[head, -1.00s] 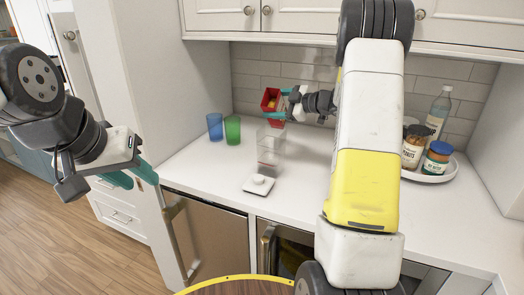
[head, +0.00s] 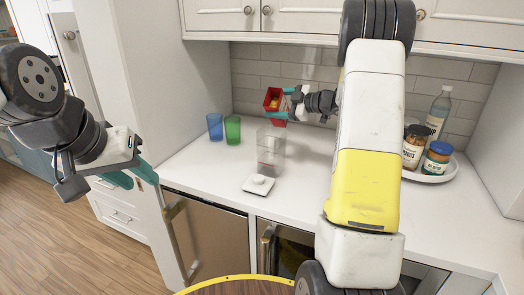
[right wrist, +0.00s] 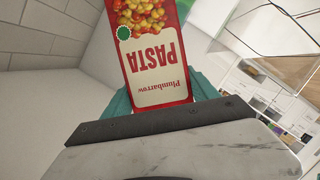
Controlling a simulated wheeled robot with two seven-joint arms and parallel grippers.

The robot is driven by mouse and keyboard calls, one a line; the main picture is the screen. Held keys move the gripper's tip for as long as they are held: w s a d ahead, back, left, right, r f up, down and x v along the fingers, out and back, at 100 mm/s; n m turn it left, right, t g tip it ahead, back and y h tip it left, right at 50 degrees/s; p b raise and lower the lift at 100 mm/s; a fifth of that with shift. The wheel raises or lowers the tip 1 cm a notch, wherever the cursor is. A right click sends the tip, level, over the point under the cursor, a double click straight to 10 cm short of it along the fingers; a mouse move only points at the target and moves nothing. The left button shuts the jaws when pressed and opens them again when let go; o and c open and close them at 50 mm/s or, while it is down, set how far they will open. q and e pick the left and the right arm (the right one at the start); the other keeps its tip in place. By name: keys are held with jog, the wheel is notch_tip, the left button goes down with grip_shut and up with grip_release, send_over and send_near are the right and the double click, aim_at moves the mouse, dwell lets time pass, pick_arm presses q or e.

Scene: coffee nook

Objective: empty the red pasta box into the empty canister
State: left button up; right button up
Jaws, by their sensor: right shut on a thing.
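The red pasta box (head: 272,98) is held in the air above the counter, its open top facing up toward the head camera with yellow pasta inside. It also shows in the right wrist view (right wrist: 155,75), its label upside down. My right gripper (head: 287,103) is shut on it. The clear canister (head: 270,148) stands upright on the counter just below and in front of the box, open and looking empty apart from a reddish tint. Its white lid (head: 259,185) lies on the counter before it. My left gripper (head: 140,172) is open and empty, left of the counter.
A blue cup (head: 215,127) and a green cup (head: 232,129) stand left of the canister. A round tray (head: 437,178) at the right holds jars and a bottle (head: 438,110). Upper cabinets (head: 310,18) hang above. The counter right of the canister is clear.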

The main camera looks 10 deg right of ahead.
jog(key=shift+w+a+r, duration=0.1)
jog(key=shift+w+a, duration=0.1)
jog(key=shift+a, duration=0.25)
jog(key=shift+d, duration=0.2)
jog(key=shift+s+d, duration=0.4)
jog(key=shift+d, duration=0.2)
jog(key=shift+s+d, duration=0.4)
jog(key=shift+d, duration=0.2)
